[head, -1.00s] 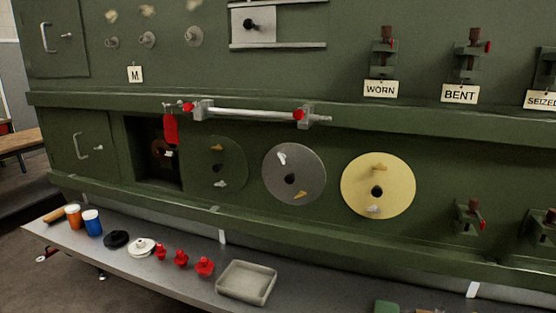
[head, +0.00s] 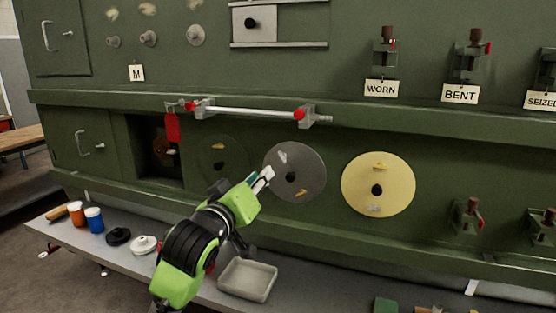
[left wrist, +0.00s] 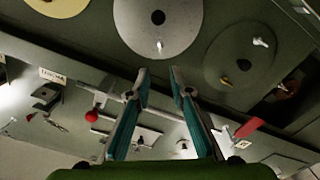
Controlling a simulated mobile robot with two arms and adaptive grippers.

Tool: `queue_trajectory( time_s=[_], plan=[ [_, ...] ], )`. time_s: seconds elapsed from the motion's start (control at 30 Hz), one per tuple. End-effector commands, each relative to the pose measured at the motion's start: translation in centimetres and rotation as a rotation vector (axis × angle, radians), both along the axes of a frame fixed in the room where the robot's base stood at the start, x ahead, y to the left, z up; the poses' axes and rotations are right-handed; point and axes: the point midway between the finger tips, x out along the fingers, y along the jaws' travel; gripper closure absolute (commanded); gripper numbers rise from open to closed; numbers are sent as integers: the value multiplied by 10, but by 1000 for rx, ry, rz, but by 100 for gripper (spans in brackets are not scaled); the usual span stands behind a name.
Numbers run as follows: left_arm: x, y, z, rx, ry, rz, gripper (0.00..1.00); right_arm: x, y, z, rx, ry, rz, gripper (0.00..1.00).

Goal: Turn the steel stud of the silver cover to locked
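The silver cover (head: 308,165) is a round grey disc with a dark central hole on the green fuselage wall. Its steel stud (head: 282,157) is at the upper left of the disc and its brass stud (head: 302,191) at the lower right. My left gripper (head: 267,175) is just left of the disc in the head view. In the left wrist view, its two fingers (left wrist: 160,74) are apart with nothing between them. The silver cover (left wrist: 185,25) and its steel stud (left wrist: 159,45) lie beyond the fingertips, with a gap visible. My right gripper is out of view.
A rail (head: 250,111) with red ends runs above. Below, a shelf holds a tray (head: 248,279), cups and caps. A red tag (head: 172,128) hangs upper left.

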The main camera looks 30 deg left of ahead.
Motion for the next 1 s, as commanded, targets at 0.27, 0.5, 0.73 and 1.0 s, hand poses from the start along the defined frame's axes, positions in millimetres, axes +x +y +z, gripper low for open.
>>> queue_trajectory(
  time_s=[0.27,0.5,0.73,1.0],
  plan=[
    [51,12,2,1,5,1,80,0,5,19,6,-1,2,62],
    [93,22,1,3,6,1,80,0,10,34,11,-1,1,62],
    [117,28,0,2,4,0,80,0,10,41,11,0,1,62],
    [123,29,-1,3,4,-1,80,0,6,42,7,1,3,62]
  ],
)
